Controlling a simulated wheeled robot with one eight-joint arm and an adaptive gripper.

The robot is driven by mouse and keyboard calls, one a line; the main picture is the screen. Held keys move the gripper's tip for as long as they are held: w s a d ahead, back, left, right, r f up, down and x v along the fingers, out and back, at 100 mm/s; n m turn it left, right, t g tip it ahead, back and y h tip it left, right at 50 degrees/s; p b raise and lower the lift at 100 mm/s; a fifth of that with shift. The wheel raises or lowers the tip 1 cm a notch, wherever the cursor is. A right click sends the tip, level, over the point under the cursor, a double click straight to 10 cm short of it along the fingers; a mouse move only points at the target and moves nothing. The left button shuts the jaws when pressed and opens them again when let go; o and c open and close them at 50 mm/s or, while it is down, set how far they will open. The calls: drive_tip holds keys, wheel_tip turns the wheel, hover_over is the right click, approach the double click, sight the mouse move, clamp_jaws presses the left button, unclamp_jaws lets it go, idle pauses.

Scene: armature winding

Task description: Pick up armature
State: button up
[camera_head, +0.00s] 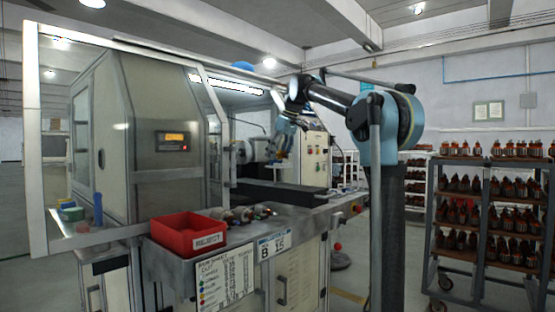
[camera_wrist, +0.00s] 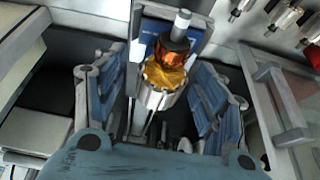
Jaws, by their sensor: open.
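In the wrist view an armature (camera_wrist: 167,75), with a steel shaft, dark collar, orange-copper winding and pale slotted core, sits in front of a white-and-blue bracket. My gripper (camera_wrist: 166,100) is open, with one blue finger on each side of the armature and visible gaps between. Its lower end is partly hidden behind my gripper's palm. In the head view my gripper (camera_head: 284,138) reaches into the machine opening; the armature between its fingers cannot be made out there.
Several more armatures (camera_head: 245,214) lie on the counter beside a red REJECT bin (camera_head: 188,235). The winding machine (camera_head: 165,110) has an open clear door (camera_head: 50,130) at left. A rack (camera_head: 490,210) with several armatures stands right.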

drive_tip(key=shift+f, duration=0.15)
drive_tip(key=c, duration=1.4)
drive_tip(key=shift+c, duration=0.2)
